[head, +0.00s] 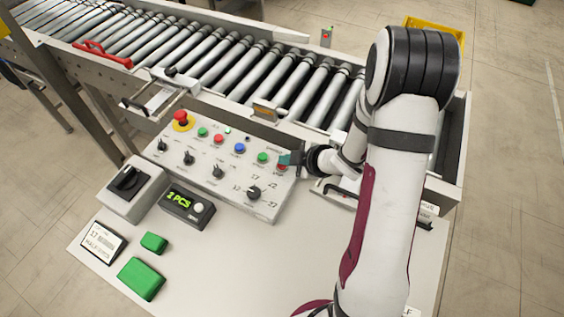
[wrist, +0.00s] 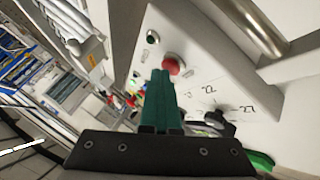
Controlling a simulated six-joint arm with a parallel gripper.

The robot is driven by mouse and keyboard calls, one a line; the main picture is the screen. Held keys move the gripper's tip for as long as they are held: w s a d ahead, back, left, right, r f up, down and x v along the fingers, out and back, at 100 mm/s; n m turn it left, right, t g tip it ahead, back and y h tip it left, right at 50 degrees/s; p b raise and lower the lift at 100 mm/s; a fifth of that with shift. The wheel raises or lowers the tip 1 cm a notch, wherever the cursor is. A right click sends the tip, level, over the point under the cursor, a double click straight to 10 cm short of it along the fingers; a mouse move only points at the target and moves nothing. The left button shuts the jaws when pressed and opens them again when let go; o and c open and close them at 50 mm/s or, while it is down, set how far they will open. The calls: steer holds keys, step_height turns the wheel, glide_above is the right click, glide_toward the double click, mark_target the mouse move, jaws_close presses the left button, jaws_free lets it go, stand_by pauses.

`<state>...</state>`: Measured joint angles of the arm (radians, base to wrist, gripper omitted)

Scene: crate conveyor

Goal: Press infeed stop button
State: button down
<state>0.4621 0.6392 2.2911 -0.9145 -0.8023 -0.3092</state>
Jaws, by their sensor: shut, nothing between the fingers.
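The grey control panel (head: 225,190) carries a row of coloured buttons with labels too small to read. A red button (head: 281,167) sits at the right end of the row, partly covered by my gripper (head: 288,158). In the wrist view the same red button (wrist: 172,65) lies just beyond the tips of my green fingers (wrist: 160,75). My fingers are shut with nothing between them. I cannot tell if they touch the button. Another red button (head: 219,139) is farther left in the row, beside a green one (head: 202,132).
A red mushroom button (head: 181,115) stands at the panel's left end. Green (head: 263,157) and blue (head: 239,148) buttons, small switches and a rotary knob (head: 253,192) are close by. The roller conveyor (head: 230,60) runs behind. Green blocks (head: 141,279) lie on the table at front left.

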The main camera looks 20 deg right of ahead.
steer(key=shift+r, duration=0.75)
steer(key=shift+r, duration=0.1)
steer(key=shift+r, duration=2.4)
